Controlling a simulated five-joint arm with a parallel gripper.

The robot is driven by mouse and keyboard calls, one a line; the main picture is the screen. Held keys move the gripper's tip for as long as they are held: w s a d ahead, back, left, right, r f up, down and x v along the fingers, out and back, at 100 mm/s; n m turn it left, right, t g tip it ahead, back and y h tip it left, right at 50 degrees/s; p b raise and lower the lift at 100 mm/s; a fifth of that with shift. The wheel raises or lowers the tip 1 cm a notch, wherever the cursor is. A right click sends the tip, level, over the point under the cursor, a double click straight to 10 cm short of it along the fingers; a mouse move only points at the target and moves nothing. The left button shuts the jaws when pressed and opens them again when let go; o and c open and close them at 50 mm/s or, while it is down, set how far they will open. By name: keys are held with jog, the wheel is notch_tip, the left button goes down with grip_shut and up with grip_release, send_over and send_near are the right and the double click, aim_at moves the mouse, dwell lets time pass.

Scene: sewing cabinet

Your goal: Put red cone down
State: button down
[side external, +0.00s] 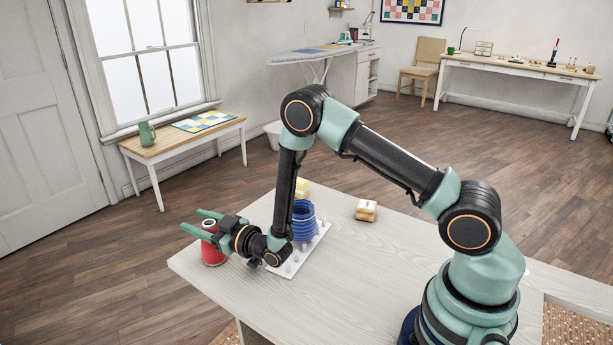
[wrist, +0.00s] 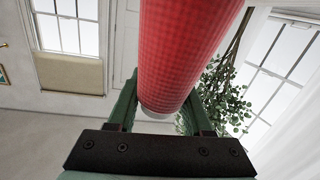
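The red cone (side external: 213,251) is upright near the left corner of the pale table, with a pale ring at its top. The front finger hides part of it, and I cannot tell whether its base touches the table. My gripper (side external: 202,223) has one green finger on each side of the cone. In the wrist view, the red cone (wrist: 185,45) fills the space between the fingers of my gripper (wrist: 160,103), with no clear gap at either side. The gripper appears shut on it.
A white peg board (side external: 300,254) with several pegs lies right of the cone. A blue spool-like thing (side external: 303,222) stands on it, with something yellow (side external: 302,187) behind. A small tan block (side external: 366,210) lies farther right. The table's front middle is clear.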

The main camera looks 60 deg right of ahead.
dwell(0.3)
jog(key=s+d+r+h, duration=0.1)
jog(key=s+d+r, duration=0.15)
jog(key=r, duration=1.55)
jog(key=s+d+r, duration=0.1)
jog(key=s+r, duration=0.2)
jog(key=r, duration=1.5)
jog(key=s+d+r+m+h, duration=0.1)
jog(key=s+d+r, duration=0.2)
jog(key=s+r, duration=0.7)
jog(key=s, duration=0.3)
jog(key=shift+s+r, duration=0.2)
jog(key=shift+r, duration=0.15)
jog(key=shift+w, duration=0.1)
